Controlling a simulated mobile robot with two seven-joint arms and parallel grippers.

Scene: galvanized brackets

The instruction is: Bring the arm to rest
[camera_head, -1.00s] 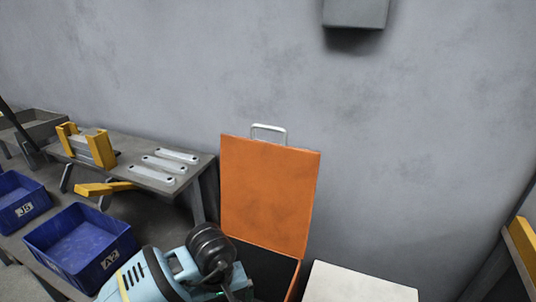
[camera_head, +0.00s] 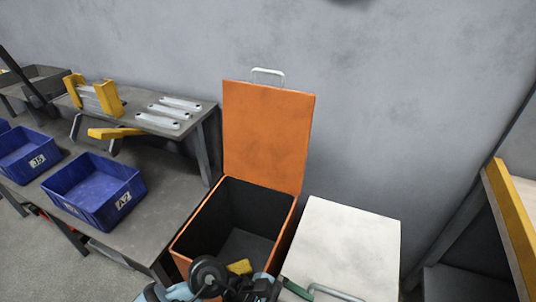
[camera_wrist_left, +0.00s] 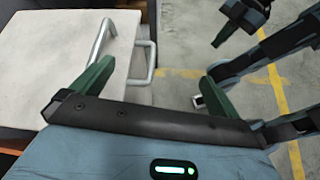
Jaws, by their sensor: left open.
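My left gripper (camera_wrist_left: 155,88) is open in the left wrist view, with its two green fingers wide apart and nothing between them. Beyond it are a pale lid (camera_wrist_left: 60,50) and metal handles. In the head view my left arm shows at the bottom edge, in front of the orange bin (camera_head: 182,243), and a green finger shows near the pale lid (camera_head: 345,240). The orange bin's lid (camera_head: 265,135) stands open against the wall. A yellow piece (camera_head: 240,267) lies inside the bin.
Blue bins (camera_head: 137,192) stand on the grey bench (camera_head: 160,220) at left. Several metal brackets (camera_head: 170,113) lie on a raised shelf beside a yellow holder (camera_head: 108,97). A yellow-edged rack (camera_head: 510,220) stands at right. Open floor (camera_wrist_left: 180,60) shows in the left wrist view.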

